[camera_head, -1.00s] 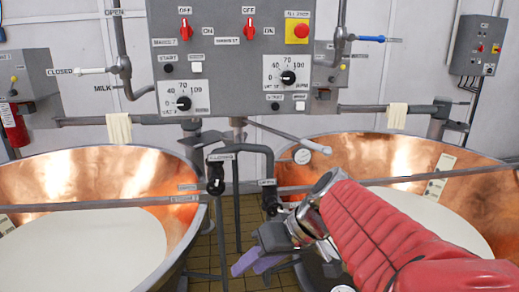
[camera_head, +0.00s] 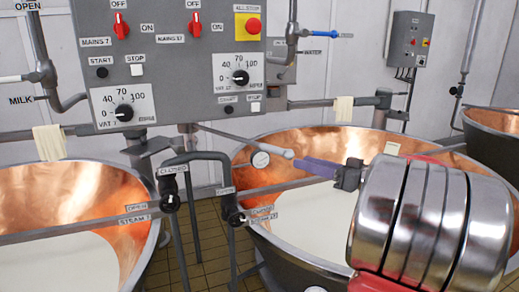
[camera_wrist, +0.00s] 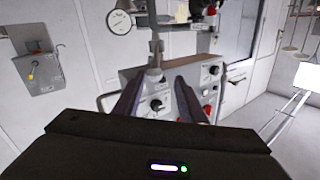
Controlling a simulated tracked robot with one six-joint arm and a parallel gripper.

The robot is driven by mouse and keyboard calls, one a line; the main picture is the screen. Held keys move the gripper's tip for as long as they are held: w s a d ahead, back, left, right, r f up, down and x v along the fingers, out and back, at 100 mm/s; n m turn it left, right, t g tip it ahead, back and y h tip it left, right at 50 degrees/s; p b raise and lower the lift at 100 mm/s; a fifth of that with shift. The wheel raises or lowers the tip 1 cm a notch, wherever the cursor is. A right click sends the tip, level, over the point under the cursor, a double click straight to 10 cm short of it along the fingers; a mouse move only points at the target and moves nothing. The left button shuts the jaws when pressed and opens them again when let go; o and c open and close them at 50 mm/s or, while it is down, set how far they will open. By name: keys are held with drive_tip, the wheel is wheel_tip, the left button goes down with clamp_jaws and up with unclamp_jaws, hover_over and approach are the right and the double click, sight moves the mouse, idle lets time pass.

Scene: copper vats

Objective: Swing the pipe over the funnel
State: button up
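A slim grey pipe (camera_head: 240,138) with a pale thick end sticks out to the right below the control panel in the head view. My gripper (camera_head: 305,165) has purple fingers that point left, close to that end. I cannot make out a funnel with certainty.
The right copper vat (camera_head: 270,150) holds white liquid under my arm. The left vat (camera_head: 145,190) stands beside it. Black valve pipes (camera_head: 195,156) rise between them. The control panel (camera_head: 180,70) hangs above.

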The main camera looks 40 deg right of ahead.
sight(272, 150)
drive_tip(key=shift+s+d+r+h, duration=0.2)
drive_tip(key=shift+d+h, duration=0.1)
drive_tip(key=shift+d, duration=0.3)
drive_tip(key=x, duration=1.4)
drive_tip(key=shift+a+r, duration=0.1)
drive_tip(key=shift+r, duration=0.05)
clamp_jaws()
